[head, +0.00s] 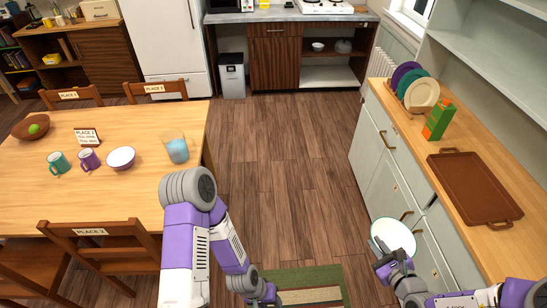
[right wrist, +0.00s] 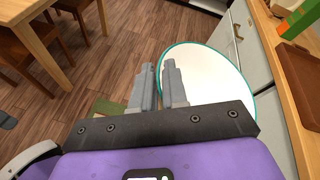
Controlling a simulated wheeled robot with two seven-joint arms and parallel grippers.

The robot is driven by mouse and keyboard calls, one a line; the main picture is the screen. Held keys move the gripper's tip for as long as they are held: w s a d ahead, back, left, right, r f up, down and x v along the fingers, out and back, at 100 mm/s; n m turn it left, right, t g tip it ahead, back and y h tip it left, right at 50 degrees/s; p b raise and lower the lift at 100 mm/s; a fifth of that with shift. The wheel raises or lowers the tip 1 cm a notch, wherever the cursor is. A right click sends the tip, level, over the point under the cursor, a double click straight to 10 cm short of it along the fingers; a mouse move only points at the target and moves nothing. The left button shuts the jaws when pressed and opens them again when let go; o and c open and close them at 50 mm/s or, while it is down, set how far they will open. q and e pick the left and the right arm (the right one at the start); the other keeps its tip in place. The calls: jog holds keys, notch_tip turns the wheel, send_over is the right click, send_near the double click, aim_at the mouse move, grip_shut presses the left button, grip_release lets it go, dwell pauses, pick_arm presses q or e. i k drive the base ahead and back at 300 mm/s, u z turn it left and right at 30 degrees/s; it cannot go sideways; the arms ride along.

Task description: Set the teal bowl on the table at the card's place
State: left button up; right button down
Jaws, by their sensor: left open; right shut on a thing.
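The teal bowl (head: 393,236), white inside with a teal rim, is in my right gripper (head: 383,265), off the counter's front. In the right wrist view the bowl (right wrist: 215,75) is beside the fingers (right wrist: 172,85), which are shut on its edge. My left gripper (head: 265,293) is low at the bottom middle, open, its fingers hardly visible. On the wooden table (head: 50,200) stands a white card (head: 88,138) headed "PLACE 2"; its smaller lines are too small to read surely. The near chair's label (head: 90,231) also seems to read "PLACE 2".
A teal mug (head: 58,163), purple mug (head: 89,159), white bowl with purple rim (head: 121,158), glass (head: 176,148) and brown bowl (head: 30,126) stand on the table. The counter holds a brown tray (head: 474,187), green carton (head: 438,121) and plate rack.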

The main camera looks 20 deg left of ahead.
aim_at(105, 199)
jog(key=u, duration=2.45)
jog(key=i, duration=1.65)
jog(key=z, duration=0.05)
